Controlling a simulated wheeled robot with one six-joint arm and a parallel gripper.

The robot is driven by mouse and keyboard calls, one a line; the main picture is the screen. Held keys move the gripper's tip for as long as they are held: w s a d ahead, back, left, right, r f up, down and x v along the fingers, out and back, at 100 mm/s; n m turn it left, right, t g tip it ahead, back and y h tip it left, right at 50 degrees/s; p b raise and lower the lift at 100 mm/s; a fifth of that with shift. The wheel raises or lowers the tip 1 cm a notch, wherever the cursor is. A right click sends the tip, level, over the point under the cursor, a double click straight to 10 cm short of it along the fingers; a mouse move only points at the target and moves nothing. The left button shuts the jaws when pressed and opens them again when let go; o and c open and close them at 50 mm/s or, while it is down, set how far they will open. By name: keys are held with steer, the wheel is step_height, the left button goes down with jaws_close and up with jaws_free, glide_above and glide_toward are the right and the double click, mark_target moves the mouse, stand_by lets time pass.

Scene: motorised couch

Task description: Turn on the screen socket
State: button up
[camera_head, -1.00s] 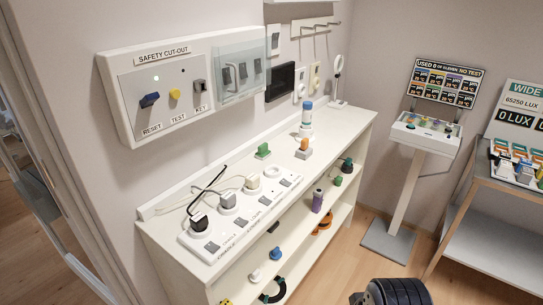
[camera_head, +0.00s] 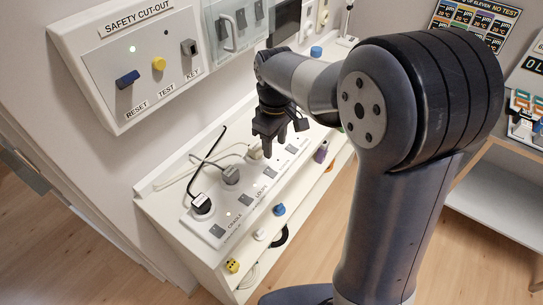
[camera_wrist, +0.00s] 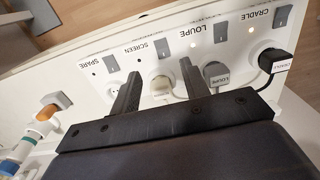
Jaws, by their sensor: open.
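A white socket strip (camera_head: 207,222) lies on the shelf top; it also fills the upper wrist view. In the wrist view, the SCREEN label (camera_wrist: 139,52) sits beside a grey rocker switch (camera_wrist: 162,48). A cream plug (camera_wrist: 162,86) sits in the screen socket below it. The lamps by LOUPE and CRADLE look bright; the screen one looks dull. My gripper (camera_wrist: 160,68) is open and empty, its fingers straddling the screen position from the camera's viewpoint. In the head view my gripper (camera_head: 267,150) points down over the strip; contact cannot be told.
A grey loupe plug (camera_wrist: 218,76) and black cradle plug (camera_wrist: 275,62) stand to the right, with cables behind. The spare socket (camera_wrist: 113,90) is empty. A safety cut-out panel (camera_head: 150,65) is on the wall.

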mark_target(274, 175)
step_height(274, 175, down, 11)
steer(key=shift+r+p, duration=0.15)
steer(key=shift+p, duration=0.55)
steer(key=shift+c, duration=0.4)
